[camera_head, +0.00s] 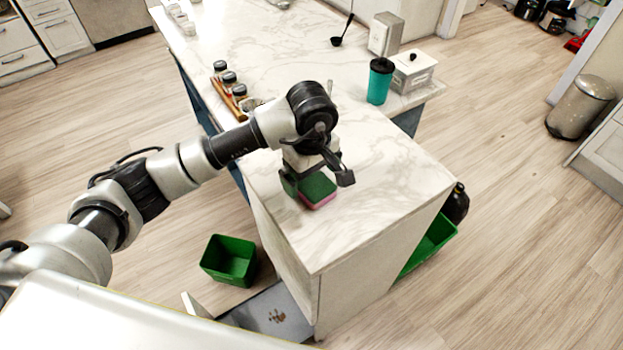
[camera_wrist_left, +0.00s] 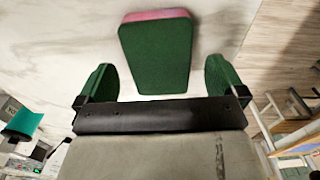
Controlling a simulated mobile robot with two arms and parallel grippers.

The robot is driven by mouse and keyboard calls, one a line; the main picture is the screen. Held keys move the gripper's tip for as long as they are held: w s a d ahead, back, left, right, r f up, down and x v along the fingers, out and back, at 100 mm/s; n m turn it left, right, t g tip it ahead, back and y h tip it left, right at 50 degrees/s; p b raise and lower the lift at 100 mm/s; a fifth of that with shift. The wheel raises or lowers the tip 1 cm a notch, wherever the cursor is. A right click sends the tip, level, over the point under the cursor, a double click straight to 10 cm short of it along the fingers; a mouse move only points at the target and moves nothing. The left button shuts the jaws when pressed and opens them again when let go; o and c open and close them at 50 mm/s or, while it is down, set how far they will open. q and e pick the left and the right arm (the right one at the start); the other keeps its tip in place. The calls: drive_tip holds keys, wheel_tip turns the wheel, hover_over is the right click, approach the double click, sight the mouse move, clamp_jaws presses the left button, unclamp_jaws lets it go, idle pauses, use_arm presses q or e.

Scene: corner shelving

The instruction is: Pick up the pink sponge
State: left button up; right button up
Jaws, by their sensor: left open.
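The pink sponge (camera_head: 318,190) lies on the marble counter, with a green top face and a pink lower layer. In the left wrist view the sponge (camera_wrist_left: 158,52) sits between and beyond the two green-padded fingers, with a gap on each side. My left gripper (camera_head: 318,183) is open above the counter, its fingers on either side of the sponge. It also shows in the left wrist view (camera_wrist_left: 161,82). I cannot tell whether the fingers reach down to the sponge's height. My right gripper is not in view.
The counter (camera_head: 385,190) is clear around the sponge. A teal cup (camera_head: 380,82) and a white canister box (camera_head: 413,72) stand farther back. Several spice jars (camera_head: 230,80) stand at the left edge. Green bins (camera_head: 229,260) are on the lower shelf and floor.

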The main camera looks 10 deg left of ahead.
use_arm(q)
drive_tip(key=shift+f, duration=1.25)
drive_tip(key=c, duration=1)
drive_tip(key=shift+r, duration=0.15)
wheel_tip(320, 180, up, 4)
drive_tip(key=shift+s+a+b, duration=0.1)
drive_tip(key=shift+b, duration=0.7)
drive_tip(key=s+a+r+b, duration=0.1)
drive_tip(key=s+a+r, duration=0.3)
drive_tip(key=s, duration=0.6)
wheel_tip(320, 180, up, 3)
drive_tip(key=shift+s+f+b, duration=0.1)
drive_tip(key=shift+s+b, duration=0.25)
drive_tip(key=shift+b, duration=0.05)
